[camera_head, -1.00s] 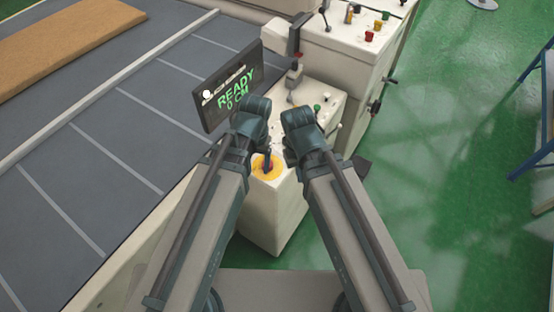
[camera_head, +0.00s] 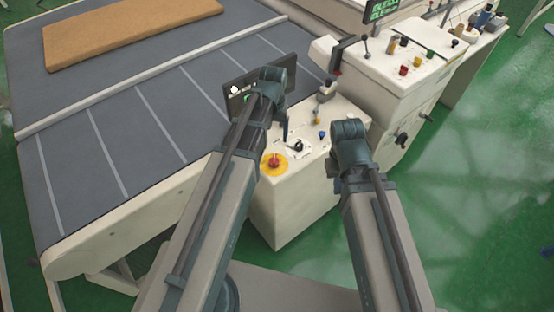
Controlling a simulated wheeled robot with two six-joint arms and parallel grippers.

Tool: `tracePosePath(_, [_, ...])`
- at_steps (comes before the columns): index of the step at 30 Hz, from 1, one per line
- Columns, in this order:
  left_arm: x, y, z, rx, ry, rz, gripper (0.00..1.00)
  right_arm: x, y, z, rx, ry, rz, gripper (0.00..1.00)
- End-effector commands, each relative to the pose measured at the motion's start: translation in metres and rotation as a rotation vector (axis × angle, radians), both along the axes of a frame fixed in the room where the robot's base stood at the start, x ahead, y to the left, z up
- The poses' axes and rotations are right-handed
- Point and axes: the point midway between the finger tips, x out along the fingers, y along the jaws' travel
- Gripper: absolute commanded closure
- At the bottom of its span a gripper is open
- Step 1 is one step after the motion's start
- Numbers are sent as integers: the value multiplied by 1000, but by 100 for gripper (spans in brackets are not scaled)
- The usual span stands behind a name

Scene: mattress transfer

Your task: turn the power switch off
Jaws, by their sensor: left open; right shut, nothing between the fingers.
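The white control box (camera_head: 290,205) stands in the middle, in front of the conveyor. Its top carries a red button on a yellow disc (camera_head: 273,164), a black knob on a pale round plate (camera_head: 296,146) and small blue knobs (camera_head: 321,135). I cannot tell for sure which control is the power switch. My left gripper (camera_head: 285,130) is above the box, behind the red button and close to the black knob; it is open and mostly hidden behind its wrist. My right gripper (camera_head: 334,168) is shut and empty at the box's right edge, partly hidden by its wrist.
A dark display (camera_head: 240,95) stands behind my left wrist. The grey conveyor (camera_head: 110,130) fills the left, with a brown mattress (camera_head: 130,30) at its far end. A larger control cabinet (camera_head: 400,80) stands behind right. Green floor (camera_head: 480,210) is open at right.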

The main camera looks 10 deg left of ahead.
Motion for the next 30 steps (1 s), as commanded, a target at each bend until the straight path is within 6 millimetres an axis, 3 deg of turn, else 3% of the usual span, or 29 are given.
tracePosePath(11, [0, 0, -25, 0, 0, -1, 23, 0, 0, -25, -1, 0, 4, 100])
tracePosePath(30, [0, 0, -113, 0, 0, -2, 23, 0, 0, -113, -2, 0, 10, 100])
